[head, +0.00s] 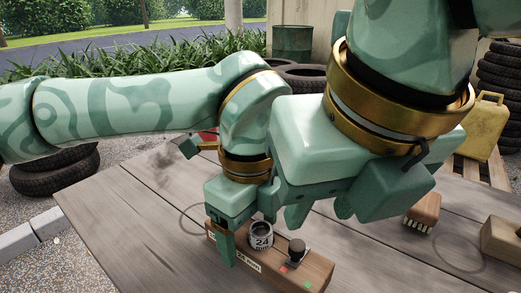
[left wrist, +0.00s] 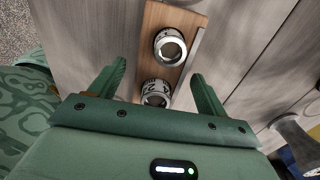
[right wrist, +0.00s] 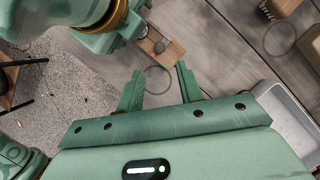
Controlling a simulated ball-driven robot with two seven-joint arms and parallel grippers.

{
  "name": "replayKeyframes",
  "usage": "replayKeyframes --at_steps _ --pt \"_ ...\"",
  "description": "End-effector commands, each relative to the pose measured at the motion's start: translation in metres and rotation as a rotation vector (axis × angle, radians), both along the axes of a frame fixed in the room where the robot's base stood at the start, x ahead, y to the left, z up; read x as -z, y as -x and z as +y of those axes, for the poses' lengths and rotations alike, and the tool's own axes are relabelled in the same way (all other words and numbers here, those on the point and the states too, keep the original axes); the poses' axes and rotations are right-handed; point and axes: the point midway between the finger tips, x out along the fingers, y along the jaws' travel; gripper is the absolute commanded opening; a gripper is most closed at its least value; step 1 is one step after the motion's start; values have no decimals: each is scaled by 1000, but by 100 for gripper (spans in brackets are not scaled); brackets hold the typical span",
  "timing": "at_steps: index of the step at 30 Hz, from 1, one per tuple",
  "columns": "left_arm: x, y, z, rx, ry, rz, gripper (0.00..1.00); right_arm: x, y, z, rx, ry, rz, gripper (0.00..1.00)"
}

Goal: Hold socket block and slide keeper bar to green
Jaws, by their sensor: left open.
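The wooden socket block (head: 318,268) lies on the table at the lower middle of the head view. A metal ring socket marked 24 (head: 261,236), a dark knob (head: 297,247) and small red and green marks are on it.
A small wooden block with slots (head: 423,213) and another wooden piece (head: 502,240) lie at the table's right. A grey tray (right wrist: 290,120) shows in the right wrist view. The table's left part (head: 120,230) is clear. Tyres and a yellow can stand behind.

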Motion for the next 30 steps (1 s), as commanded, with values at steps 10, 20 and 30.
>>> replayKeyframes --at_steps 10,20,30 --pt "13 0 0 1 1 -1 76 0 0 0 0 0 0 36" --pt "13 0 0 1 1 -1 21 0 0 0 0 0 0 36" --pt "12 0 0 2 1 -1 21 -1 3 12 329 -60 23 0"
